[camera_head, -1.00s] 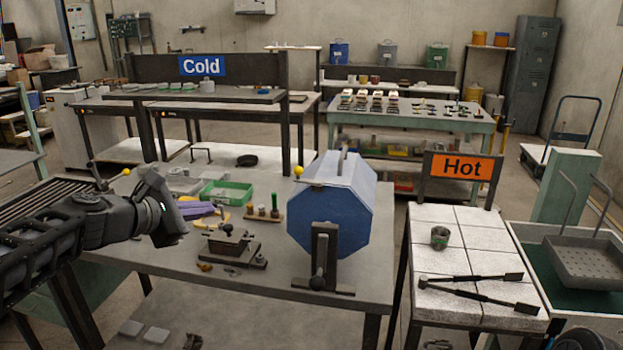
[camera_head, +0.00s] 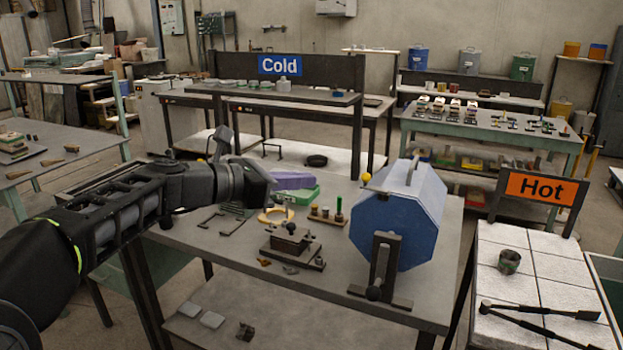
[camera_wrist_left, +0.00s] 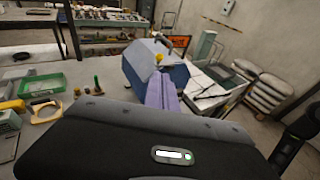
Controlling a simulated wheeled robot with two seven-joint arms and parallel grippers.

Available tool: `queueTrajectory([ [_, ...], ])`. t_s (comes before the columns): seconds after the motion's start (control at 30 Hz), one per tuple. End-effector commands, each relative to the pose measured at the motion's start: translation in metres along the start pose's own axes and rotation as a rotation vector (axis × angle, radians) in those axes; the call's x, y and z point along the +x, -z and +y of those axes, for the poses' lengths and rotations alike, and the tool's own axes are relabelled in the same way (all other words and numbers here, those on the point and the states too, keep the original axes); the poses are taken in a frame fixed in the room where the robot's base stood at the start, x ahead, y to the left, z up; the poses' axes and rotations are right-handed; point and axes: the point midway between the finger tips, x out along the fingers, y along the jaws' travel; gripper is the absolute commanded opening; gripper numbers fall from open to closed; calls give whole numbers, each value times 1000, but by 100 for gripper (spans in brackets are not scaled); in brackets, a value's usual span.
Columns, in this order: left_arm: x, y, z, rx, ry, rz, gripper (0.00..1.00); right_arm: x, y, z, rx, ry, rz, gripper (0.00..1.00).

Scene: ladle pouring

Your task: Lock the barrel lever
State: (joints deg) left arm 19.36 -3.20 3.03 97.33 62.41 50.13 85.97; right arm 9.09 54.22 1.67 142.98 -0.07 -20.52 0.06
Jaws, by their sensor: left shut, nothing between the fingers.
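The barrel (camera_head: 405,222) is a blue eight-sided drum lying on a dark stand on the middle workbench; it also shows in the wrist view (camera_wrist_left: 150,62). Its lever ends in a yellow ball (camera_head: 366,178), on the barrel's upper left side; the ball shows in the wrist view (camera_wrist_left: 158,57). My left gripper (camera_head: 306,180) has purple fingers, shut and empty, a little left of the yellow ball and apart from it in the head view. In the wrist view the fingers (camera_wrist_left: 162,86) point at the barrel and hide part of it. My right gripper is out of view.
A small dark vise-like fixture (camera_head: 290,242) and a wooden holder with small tools (camera_head: 328,216) are on the bench left of the barrel. The Hot table (camera_head: 545,265) stands right, the Cold bench behind.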

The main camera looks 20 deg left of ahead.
Motion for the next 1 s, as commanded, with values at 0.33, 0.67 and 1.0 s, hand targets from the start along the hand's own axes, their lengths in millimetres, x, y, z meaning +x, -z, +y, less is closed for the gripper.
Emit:
queueTrajectory([
  [0.33, 64, -1, -1, -1, 5, 1, 0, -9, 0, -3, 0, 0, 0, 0],
  [0.67, 116, -1, 0, 0, 1, 0, 0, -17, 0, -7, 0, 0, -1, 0],
  [1.0, 126, 0, 0, 1, 0, 0, 0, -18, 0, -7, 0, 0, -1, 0],
])
